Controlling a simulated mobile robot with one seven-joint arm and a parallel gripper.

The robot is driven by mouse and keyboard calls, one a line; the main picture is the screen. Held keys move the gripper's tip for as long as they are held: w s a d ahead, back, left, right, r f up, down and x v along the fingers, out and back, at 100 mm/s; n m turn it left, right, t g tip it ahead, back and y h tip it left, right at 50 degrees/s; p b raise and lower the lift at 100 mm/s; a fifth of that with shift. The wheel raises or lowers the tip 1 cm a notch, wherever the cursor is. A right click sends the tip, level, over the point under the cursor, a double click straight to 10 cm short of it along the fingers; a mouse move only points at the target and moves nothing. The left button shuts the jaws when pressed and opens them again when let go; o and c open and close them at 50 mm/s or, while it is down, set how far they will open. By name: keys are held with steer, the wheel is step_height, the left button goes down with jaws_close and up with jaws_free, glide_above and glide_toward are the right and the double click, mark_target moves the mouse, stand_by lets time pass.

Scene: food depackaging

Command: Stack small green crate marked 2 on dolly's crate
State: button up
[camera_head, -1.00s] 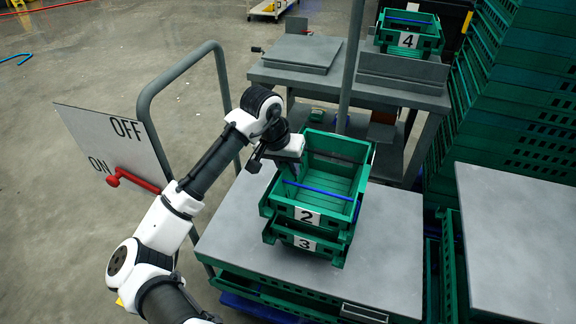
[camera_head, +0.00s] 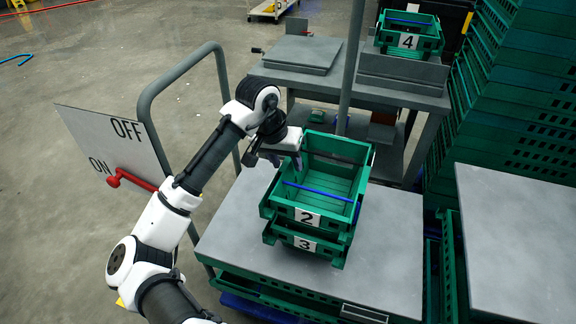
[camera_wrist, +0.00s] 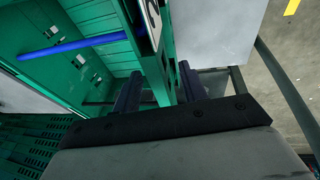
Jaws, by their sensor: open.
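The green crate marked 2 (camera_head: 308,217) sits on top of the green crate marked 3 (camera_head: 305,244), which stands on a grey-topped dolly (camera_head: 385,270). Crate 2 looks empty, with a blue bar across it. My gripper (camera_head: 298,163) is at the left rim of crate 2. In the wrist view, the two dark fingers of my gripper (camera_wrist: 160,92) are apart, with a green wall of the crate (camera_wrist: 165,55) between them. Whether either finger touches the wall cannot be told. The underside of crate 2 is hidden.
A green crate marked 4 (camera_head: 408,41) stands on a grey bench (camera_head: 300,78) behind. Tall green crate stacks (camera_head: 520,120) rise at the right. A grey handrail (camera_head: 185,70) and an ON/OFF board (camera_head: 105,150) stand at the left.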

steer(key=v, duration=0.9)
steer(key=shift+r, duration=0.3)
